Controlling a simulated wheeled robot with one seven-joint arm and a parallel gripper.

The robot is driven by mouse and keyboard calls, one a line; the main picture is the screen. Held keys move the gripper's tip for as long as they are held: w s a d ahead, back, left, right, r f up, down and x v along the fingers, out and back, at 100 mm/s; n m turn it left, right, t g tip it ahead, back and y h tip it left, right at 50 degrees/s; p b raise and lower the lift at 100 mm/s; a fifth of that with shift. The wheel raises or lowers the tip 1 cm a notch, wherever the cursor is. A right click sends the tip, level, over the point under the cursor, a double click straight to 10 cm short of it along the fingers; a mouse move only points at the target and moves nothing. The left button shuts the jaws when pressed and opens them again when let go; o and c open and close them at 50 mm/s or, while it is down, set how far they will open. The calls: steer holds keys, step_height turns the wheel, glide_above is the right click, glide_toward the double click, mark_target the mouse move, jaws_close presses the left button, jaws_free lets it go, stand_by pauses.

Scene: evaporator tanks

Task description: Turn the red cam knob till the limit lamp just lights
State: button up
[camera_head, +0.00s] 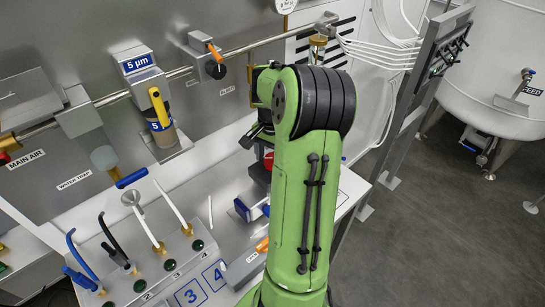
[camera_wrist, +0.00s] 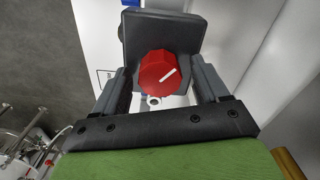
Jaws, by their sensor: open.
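The red cam knob (camera_wrist: 160,70) shows in the wrist view, with a white pointer line slanting to the upper right. It sits in front of a dark grey block (camera_wrist: 150,28). My gripper (camera_wrist: 159,75) is open, with one finger on each side of the knob; I cannot tell whether either finger touches it. A small pale ring (camera_wrist: 153,100) shows just below the knob; I cannot tell whether it is the limit lamp. In the head view only a red sliver of the knob (camera_head: 268,160) shows beside my green arm, which hides most of the gripper. No lit lamp is plain.
A lever panel (camera_head: 165,262) with dark green lamps and several levers stands at the lower left. Behind it is a wall with a pipe, a 5 µm filter (camera_head: 148,70) and valves. A post (camera_head: 425,90) and a white tank (camera_head: 500,60) stand at the right above open floor.

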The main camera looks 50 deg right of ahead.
mark_target(272, 157)
steer(key=c, duration=1.1)
steer(key=shift+o, duration=0.2)
steer(key=shift+n+p, duration=0.35)
steer(key=shift+n, duration=0.65)
steer(key=o, duration=1.1)
steer(key=shift+c, duration=0.2)
step_height(272, 157, up, 16)
steer(key=p, duration=0.3)
steer(key=shift+f, duration=0.1)
